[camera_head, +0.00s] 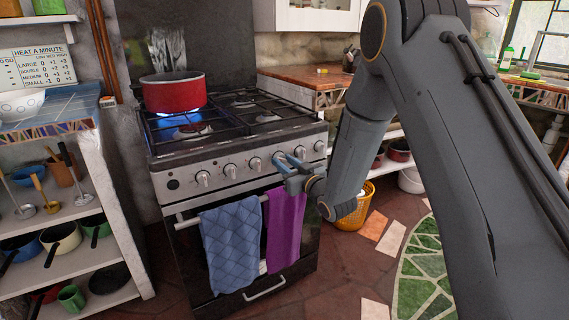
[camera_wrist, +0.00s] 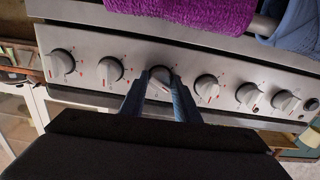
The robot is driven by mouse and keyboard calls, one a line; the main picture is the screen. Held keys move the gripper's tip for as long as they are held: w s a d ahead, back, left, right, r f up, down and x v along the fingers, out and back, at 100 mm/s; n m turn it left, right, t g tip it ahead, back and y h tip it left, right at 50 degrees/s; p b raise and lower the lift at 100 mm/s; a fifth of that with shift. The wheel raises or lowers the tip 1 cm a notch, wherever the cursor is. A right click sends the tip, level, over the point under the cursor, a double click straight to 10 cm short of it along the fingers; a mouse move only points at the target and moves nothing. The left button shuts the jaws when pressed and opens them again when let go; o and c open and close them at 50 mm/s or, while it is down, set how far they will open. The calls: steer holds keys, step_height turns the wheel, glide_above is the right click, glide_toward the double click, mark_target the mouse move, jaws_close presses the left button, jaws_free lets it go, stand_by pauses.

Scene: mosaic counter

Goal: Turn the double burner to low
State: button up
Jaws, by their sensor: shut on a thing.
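The stove (camera_head: 240,150) has a row of several silver knobs along its front panel. My gripper (camera_head: 283,163) is at the fourth knob from the left. In the wrist view, which is turned over, my two blue fingers (camera_wrist: 160,92) are shut on the sides of that knob (camera_wrist: 160,80). The knob's grip looks tilted; I cannot read its setting. Blue flame (camera_head: 185,118) burns below a red pot (camera_head: 173,92) at the left of the cooktop. The head view does not show which burner this knob controls.
A blue towel (camera_head: 232,243) and a purple towel (camera_head: 284,222) hang from the oven handle below the knobs. Neighbouring knobs (camera_wrist: 207,88) stand close on both sides. A heat chart (camera_head: 42,67) is at the left. A yellow basket (camera_head: 355,208) stands right of the stove.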

steer(key=n, duration=0.8)
steer(key=shift+d+b, duration=0.1)
steer(key=shift+b, duration=0.2)
steer(key=n, duration=0.3)
steer(key=shift+w+n+b, duration=0.1)
steer(key=shift+n+b, duration=0.55)
steer(key=shift+n, duration=1.55)
steer(key=shift+r, duration=0.1)
steer(key=o, duration=1)
steer(key=shift+o, duration=0.2)
